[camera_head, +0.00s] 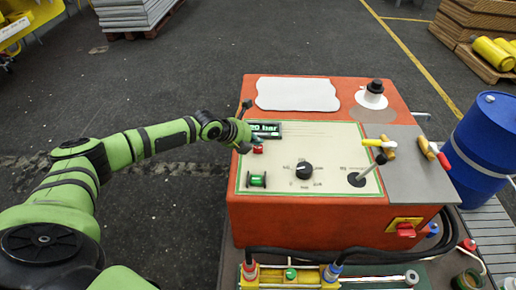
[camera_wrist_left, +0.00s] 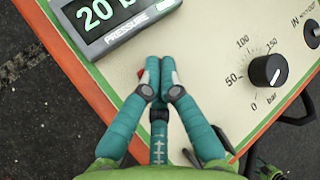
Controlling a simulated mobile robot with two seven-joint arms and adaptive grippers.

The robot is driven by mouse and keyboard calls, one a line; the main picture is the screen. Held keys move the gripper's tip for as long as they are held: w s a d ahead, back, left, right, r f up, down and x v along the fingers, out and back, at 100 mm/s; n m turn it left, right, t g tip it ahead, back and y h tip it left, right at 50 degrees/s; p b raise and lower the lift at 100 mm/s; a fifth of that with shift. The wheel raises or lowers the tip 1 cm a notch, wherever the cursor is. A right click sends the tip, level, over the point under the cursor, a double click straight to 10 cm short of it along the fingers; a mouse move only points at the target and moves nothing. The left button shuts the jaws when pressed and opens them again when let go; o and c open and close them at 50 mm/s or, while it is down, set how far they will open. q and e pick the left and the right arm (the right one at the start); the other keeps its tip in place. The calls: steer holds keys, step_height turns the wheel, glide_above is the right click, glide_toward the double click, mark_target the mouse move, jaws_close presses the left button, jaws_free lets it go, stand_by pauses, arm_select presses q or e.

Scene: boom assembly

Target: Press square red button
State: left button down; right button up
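The square red button (camera_head: 258,149) is on the cream panel (camera_head: 325,140) of the orange-red box, just below the pressure display (camera_head: 265,130). My left gripper (camera_head: 247,145) is over the panel's left edge, close beside the button. In the left wrist view its teal fingertips (camera_wrist_left: 160,73) are together with nothing seen between them. Only a sliver of the red button (camera_wrist_left: 140,72) shows there, at the left of the fingertips; the rest is hidden. I cannot tell whether the fingers touch it. My right gripper is not in view.
A green switch (camera_head: 257,180) is below the button, and a black pressure dial (camera_head: 304,171) is to its right. A lever (camera_head: 360,178) and a grey plate (camera_head: 414,168) with coloured handles are farther right. A blue barrel (camera_head: 484,140) stands beside the box.

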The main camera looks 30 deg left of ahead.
mark_target(255, 148)
arm_select(q)
steer(key=shift+f+b, duration=0.55)
steer(key=shift+f, duration=0.15)
stand_by(0.7)
steer(key=shift+r, duration=0.1)
steer(key=shift+r+p, duration=0.6)
steer(key=shift+r, duration=0.2)
steer(key=shift+r+p, duration=1.9)
steer(key=shift+r, duration=0.7)
steer(key=shift+f, duration=0.1)
